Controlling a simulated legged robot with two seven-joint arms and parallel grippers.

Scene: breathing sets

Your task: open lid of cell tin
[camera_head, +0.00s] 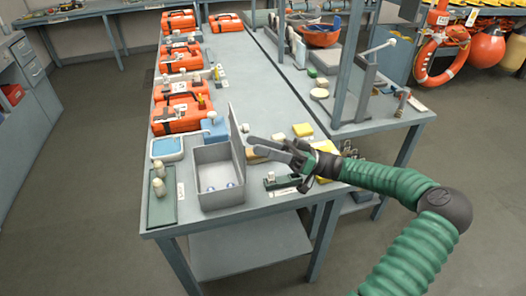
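A grey box, which I take to be the cell tin (203,196), stands at the near end of the bench. Its lid (237,146) is raised roughly upright along the box's right side. My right gripper (260,141) reaches in from the right, just right of the lid. Its two fingers look spread apart with nothing between them. I cannot tell whether a fingertip touches the lid. My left gripper is not in view.
A green tray with pale knobbed items (161,207) lies left of the box. A small dark green block (282,181) lies below my gripper. The bench's middle strip is clear.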

